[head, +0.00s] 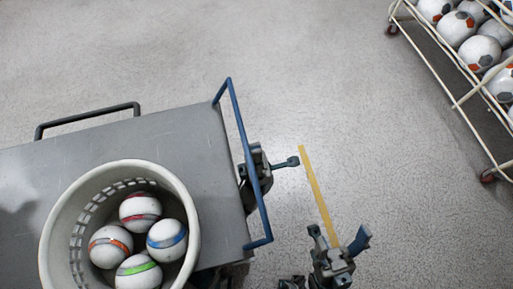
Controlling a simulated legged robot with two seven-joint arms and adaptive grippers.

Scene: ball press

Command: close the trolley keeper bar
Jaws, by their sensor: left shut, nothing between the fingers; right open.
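A cream wire trolley (453,101) on castors holds several soccer balls (456,28) at the upper right and is cut off by the picture edge. Its rails run along its near side; I cannot tell which one is the keeper bar or how it stands. My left gripper (293,161) is shut and empty, just right of the grey cart's blue bar, which partly covers it. My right gripper (340,238) is open and empty at the bottom, right of the cart. Both grippers are well apart from the wire trolley.
A grey cart top (150,140) fills the lower left, with a blue bar (247,150) at its right end and a dark handle (88,117) behind. A white basket (62,215) on it holds several striped balls (140,211). A yellow strip (318,195) lies near the grippers. Grey floor between is clear.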

